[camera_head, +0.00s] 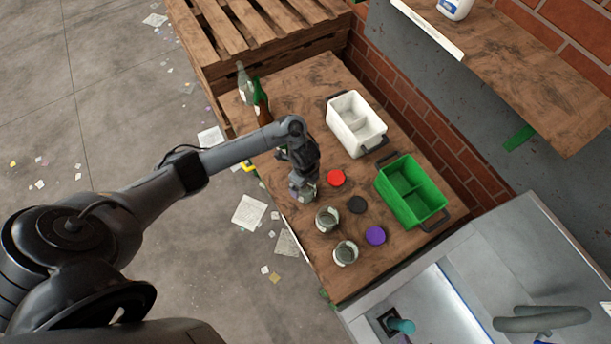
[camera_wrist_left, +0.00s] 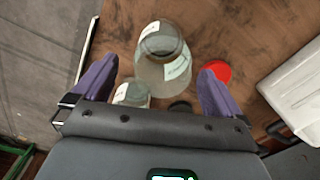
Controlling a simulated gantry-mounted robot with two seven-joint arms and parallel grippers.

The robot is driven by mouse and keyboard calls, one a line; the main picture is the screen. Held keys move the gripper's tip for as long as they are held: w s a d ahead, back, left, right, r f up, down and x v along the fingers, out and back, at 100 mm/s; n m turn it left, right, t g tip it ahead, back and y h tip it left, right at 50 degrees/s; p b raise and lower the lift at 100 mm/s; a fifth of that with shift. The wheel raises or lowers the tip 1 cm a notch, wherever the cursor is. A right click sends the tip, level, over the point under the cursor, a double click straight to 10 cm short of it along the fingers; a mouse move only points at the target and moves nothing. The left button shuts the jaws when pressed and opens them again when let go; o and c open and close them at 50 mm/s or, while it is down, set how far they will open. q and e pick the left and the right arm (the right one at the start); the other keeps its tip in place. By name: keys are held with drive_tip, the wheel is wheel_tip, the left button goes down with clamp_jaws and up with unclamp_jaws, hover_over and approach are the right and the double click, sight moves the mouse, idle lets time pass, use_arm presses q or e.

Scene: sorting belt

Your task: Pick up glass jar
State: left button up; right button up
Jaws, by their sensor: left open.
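My left gripper (camera_head: 304,184) points down over a clear glass jar (camera_head: 307,196) near the left edge of the wooden table, partly hiding it. In the left wrist view, my open purple fingers (camera_wrist_left: 158,66) are on either side of the labelled glass jar (camera_wrist_left: 164,72), with gaps visible. Two more open glass jars stand nearer the front, one in the middle (camera_head: 327,221) and one at the front (camera_head: 345,255). Another jar (camera_wrist_left: 133,94) shows partly behind the gripper body in the wrist view. My right gripper is not in view.
Red (camera_head: 336,178), black (camera_head: 357,204) and purple (camera_head: 375,236) lids lie right of the jars. A green divided bin (camera_head: 431,216) and a white bin (camera_head: 363,146) stand along the wall side.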

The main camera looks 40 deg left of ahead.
use_arm(q)
drive_tip(key=shift+w+f+b, duration=0.2)
drive_tip(key=shift+f+b, duration=0.2)
drive_tip(key=shift+f, duration=1.9)
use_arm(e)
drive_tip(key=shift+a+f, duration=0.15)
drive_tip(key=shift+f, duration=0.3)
